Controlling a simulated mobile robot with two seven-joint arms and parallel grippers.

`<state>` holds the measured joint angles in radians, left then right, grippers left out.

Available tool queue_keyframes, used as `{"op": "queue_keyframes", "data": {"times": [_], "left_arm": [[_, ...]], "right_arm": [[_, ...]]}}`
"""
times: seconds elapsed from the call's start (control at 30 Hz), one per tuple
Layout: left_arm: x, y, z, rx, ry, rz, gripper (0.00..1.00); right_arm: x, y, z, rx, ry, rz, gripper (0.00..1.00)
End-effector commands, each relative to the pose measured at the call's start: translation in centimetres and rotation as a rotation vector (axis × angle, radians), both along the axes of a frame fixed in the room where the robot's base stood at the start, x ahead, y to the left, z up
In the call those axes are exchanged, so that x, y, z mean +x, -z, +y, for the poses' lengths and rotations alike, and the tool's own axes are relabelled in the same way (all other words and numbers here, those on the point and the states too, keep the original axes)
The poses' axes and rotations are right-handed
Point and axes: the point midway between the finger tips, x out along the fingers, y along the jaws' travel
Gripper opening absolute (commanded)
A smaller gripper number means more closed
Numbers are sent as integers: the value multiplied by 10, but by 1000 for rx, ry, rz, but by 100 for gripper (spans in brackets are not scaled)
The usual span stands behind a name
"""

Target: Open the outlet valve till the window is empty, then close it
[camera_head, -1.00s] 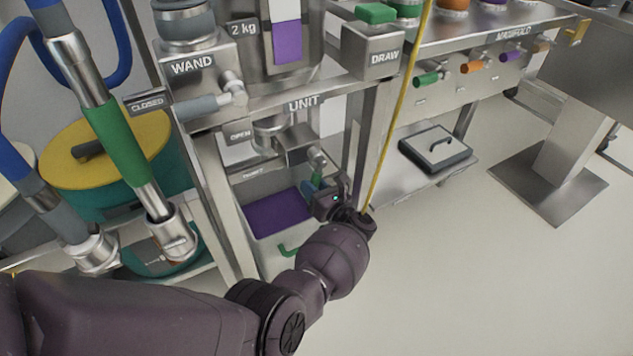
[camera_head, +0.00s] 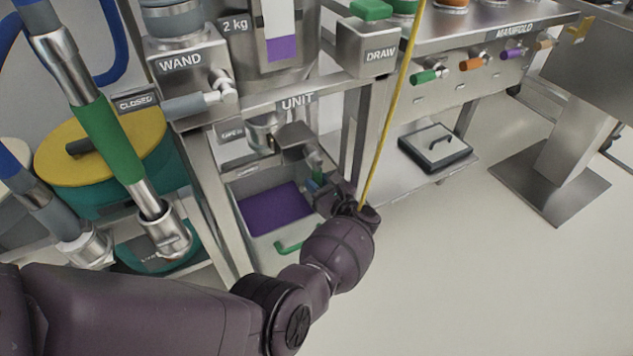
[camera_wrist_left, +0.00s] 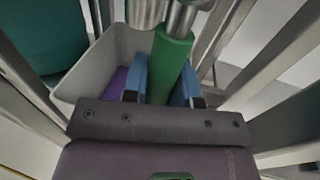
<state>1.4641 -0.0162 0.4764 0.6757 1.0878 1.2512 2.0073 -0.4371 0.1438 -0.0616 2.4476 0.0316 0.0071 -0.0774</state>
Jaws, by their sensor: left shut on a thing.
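The unit's window (camera_head: 280,22) shows a low purple level at its bottom, with white above. Below the unit, the outlet valve (camera_head: 298,138) is a metal fitting above a grey bin (camera_head: 262,248) holding purple material. My left gripper (camera_head: 317,181) is beside the outlet, over the bin's right side. In the left wrist view its blue fingertips (camera_wrist_left: 164,84) are shut on the green valve handle (camera_wrist_left: 171,62), one on each side. The bin's wall (camera_wrist_left: 76,82) shows behind them. The head view mostly hides the handle. My right gripper is out of view.
The wand (camera_head: 120,140) with a green grip hangs at the left, before a yellow-lidded drum (camera_head: 135,150). A yellow hose (camera_head: 388,110) runs down close to my left wrist. A manifold bench (camera_head: 480,45) stands at the right.

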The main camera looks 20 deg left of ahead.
Motion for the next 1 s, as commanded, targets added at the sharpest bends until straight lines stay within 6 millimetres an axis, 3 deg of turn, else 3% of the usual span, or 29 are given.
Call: {"op": "queue_keyframes", "data": {"times": [0.07, 0.1, 0.27, 0.77, 1.0], "left_arm": [[1, 0, -2, -8, 3, -5, 0], [1, 0, -2, -8, 3, -6, 29], [1, 0, -1, -5, 2, -4, 52], [0, 0, 0, 6, 1, 8, 52], [-3, -2, 3, 98, 1, 124, 52]], "right_arm": [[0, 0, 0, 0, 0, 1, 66], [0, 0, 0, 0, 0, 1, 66], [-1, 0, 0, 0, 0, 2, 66], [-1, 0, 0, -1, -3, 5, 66], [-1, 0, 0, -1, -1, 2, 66]]}}
